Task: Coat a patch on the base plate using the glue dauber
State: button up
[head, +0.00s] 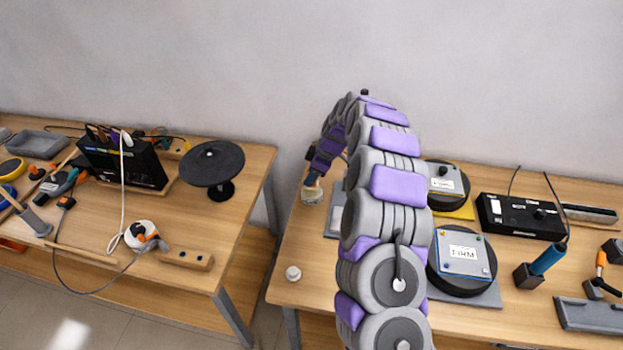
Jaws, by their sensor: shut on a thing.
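My gripper (312,180) is at the far left of the right-hand table, pointing down at the end of my arched arm. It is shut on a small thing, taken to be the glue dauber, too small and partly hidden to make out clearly. Directly below it is a small pale round pot (312,195). I cannot tell whether the held thing touches the pot. A flat grey plate (333,224), which may be the base plate, lies just right of the pot, partly hidden behind my arm.
Right of my arm are black round pads topped with labelled plates (464,252), a black box (520,217) and a blue-handled tool (548,259) in a holder. A white cap (293,273) lies near the table's left edge. A gap separates the cluttered left table (205,270).

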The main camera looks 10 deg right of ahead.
jog(key=shift+r, duration=2.2)
jog(key=shift+a, duration=0.1)
jog(key=shift+s+a+r+m, duration=0.15)
jog(key=shift+s+a+m, duration=0.15)
jog(key=shift+a, duration=0.2)
jog(key=s+a+r+m+t+h, duration=0.1)
jog(key=s+a+m+t, duration=0.1)
jog(key=s+a+m, duration=0.3)
jog(key=s+d+m+h, duration=0.3)
jog(key=s+d+m, duration=0.3)
jog(key=s, duration=0.3)
jog(key=shift+f+m+t, duration=0.3)
jog(key=shift+m+t, duration=0.1)
jog(key=shift+m, duration=0.5)
